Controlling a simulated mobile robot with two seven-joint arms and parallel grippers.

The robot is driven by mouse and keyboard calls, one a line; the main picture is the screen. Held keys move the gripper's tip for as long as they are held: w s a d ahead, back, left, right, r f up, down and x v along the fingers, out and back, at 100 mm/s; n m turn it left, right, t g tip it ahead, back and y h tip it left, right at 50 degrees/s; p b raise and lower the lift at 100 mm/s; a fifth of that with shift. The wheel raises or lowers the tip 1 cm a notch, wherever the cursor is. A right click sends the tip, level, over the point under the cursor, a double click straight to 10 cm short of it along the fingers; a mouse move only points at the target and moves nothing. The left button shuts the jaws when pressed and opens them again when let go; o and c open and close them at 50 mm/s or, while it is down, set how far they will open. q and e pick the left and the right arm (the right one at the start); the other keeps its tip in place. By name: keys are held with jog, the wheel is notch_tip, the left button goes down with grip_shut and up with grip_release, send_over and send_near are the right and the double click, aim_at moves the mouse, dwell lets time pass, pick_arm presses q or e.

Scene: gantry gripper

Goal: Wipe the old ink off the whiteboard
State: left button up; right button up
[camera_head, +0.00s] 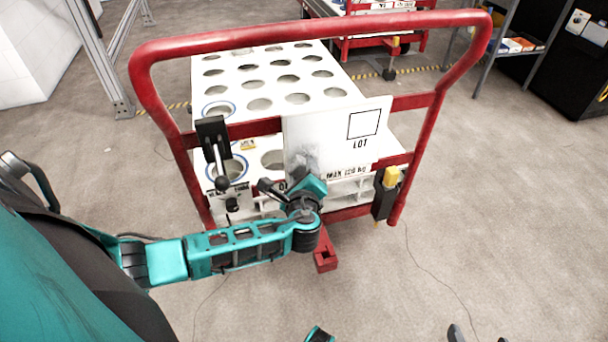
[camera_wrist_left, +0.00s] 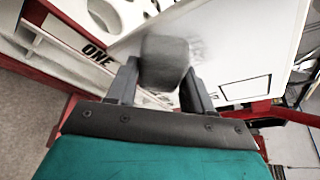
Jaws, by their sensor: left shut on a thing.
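The whiteboard (camera_head: 335,125) is a white panel on the red cart's handle frame, printed with an empty square and "LOT". In the left wrist view my left gripper (camera_wrist_left: 160,85) is shut on a dark grey block, the eraser (camera_wrist_left: 165,62), held against or very close to the whiteboard (camera_wrist_left: 235,45). Grey smears show beside the block. Dark tips at the bottom edge may be my right gripper (camera_head: 458,333).
The red cart handle (camera_head: 310,32) loops around the board. A white deck with round holes (camera_head: 277,70) lies behind it. A black lever unit (camera_head: 212,145) is left of the board, and a black holder with a yellow top (camera_head: 387,190) is right. Open floor lies in front.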

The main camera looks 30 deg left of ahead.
pick_arm(q)
jog(key=shift+w+a, duration=0.45)
jog(key=shift+a, duration=0.1)
